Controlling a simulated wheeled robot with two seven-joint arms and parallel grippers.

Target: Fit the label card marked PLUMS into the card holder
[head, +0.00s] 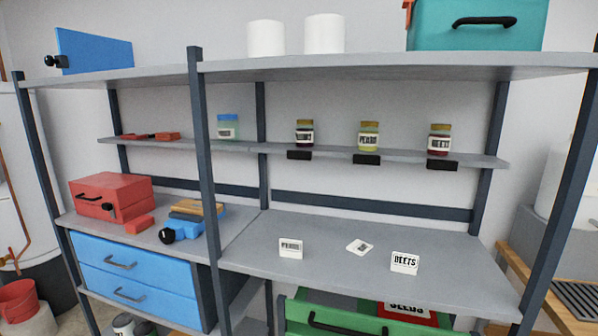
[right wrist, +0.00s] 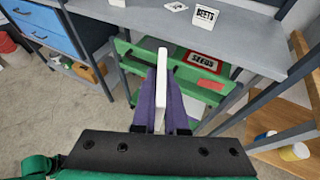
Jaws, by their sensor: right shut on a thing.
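My right gripper (right wrist: 163,100) has purple fingers shut on a white flat card (right wrist: 163,75), seen almost edge-on, so no lettering shows. It is held in front of the shelf unit, apart from it. Three black card holders (head: 299,155) (head: 366,159) (head: 441,164) sit on the upper shelf edge below jars. The jar above the left holder (head: 304,133) has a label too small to read surely; the others read PEARS (head: 369,137) and BEETS (head: 440,142). The holders look empty. Neither gripper shows in the head view.
On the grey lower shelf (head: 330,270) stand a small-lettered card (head: 291,248) and a BEETS card (head: 405,263); another card (head: 359,247) lies flat between them. A green drawer (head: 340,325) stands below, with a SEEDS packet (right wrist: 202,57) in it. Uprights flank the bay.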

